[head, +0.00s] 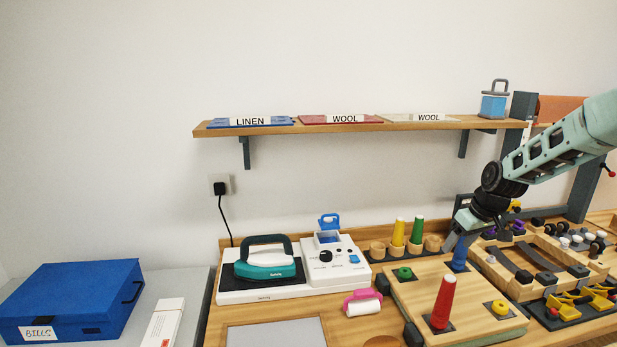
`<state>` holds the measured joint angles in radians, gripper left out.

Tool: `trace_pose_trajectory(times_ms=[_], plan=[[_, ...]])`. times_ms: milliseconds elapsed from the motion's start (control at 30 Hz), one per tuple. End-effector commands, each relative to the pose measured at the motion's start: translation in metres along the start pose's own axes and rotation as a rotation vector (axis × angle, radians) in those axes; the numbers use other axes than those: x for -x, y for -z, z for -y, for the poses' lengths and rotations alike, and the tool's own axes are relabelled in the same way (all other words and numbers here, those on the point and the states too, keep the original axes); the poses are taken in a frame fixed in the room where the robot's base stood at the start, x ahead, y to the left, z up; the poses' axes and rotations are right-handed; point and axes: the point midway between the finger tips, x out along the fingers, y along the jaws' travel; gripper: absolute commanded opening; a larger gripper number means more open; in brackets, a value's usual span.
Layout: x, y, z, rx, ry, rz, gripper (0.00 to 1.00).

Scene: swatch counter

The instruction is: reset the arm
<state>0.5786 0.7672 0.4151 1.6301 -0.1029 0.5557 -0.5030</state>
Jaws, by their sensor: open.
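My gripper (457,243) is at the end of my pale green arm, which reaches in from the right edge. It points down and to the left over the back of the wooden peg board (480,336). A blue cone (459,261) stands right below the fingers. The jaws are open. I cannot tell whether the fingers touch the cone or are apart from it. A red cone (443,301) stands upright at the front of the same board.
A wooden shelf (300,128) with labelled swatches hangs above. Yellow (398,233) and green (417,231) cones stand behind the board. A wooden tray (492,261) with dark parts is at right. A pink-handled roller (363,302) lies in front.

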Motion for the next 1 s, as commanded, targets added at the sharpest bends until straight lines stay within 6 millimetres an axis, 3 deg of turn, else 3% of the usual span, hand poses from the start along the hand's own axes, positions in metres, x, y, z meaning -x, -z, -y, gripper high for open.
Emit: trace_pose_trajectory(times_ms=[33,167,267,367,500,633,800,900,1000], plan=[[0.004,0.005,0.040,0.038,0.014,0.016,0.62],[0.019,0.000,0.134,0.106,0.050,0.064,0.62],[0.032,-0.018,0.204,0.157,0.069,0.102,0.62],[0.047,-0.048,0.269,0.207,0.081,0.144,0.62],[0.070,-0.111,0.346,0.277,0.084,0.202,0.62],[0.090,-0.182,0.394,0.332,0.074,0.249,0.62],[0.106,-0.256,0.417,0.374,0.055,0.288,0.62],[0.110,-0.278,0.419,0.384,0.048,0.300,0.62],[0.112,-0.286,0.420,0.387,0.045,0.304,0.62]])
